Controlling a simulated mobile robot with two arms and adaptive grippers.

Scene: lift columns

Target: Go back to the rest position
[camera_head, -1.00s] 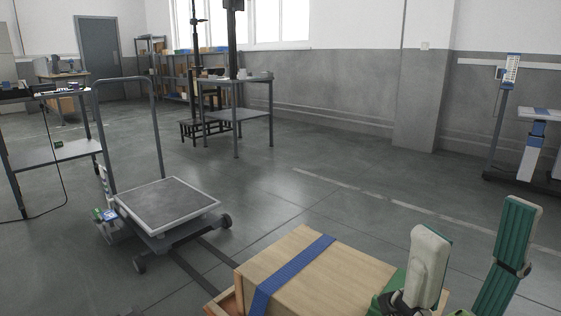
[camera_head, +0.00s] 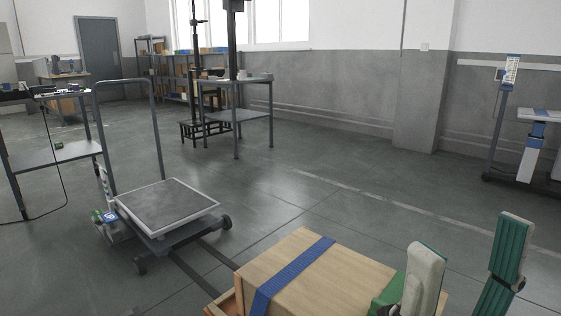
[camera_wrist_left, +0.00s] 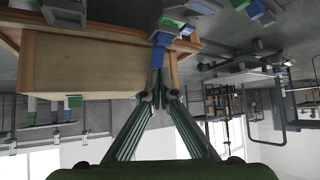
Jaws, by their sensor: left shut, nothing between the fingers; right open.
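My right gripper (camera_head: 468,262) is at the lower right of the head view. Its two green-and-grey fingers stand upright and wide apart, with nothing seen between them. It is beside the right end of a wooden box with a blue strap (camera_head: 340,272); I cannot tell whether the near finger touches the box. My left gripper (camera_wrist_left: 160,92) shows in the left wrist view, its green fingers meeting at the tips with nothing held. The wooden box (camera_wrist_left: 90,65) is behind those tips in that upside-down view. I do not make out the left gripper in the head view.
A grey platform trolley (camera_head: 165,205) with a tall handle stands left of the box. A workbench (camera_head: 50,152) is at the left edge, a metal table (camera_head: 236,84) further back. A lift column (camera_head: 500,115) stands at the right. The floor (camera_head: 340,190) between is clear.

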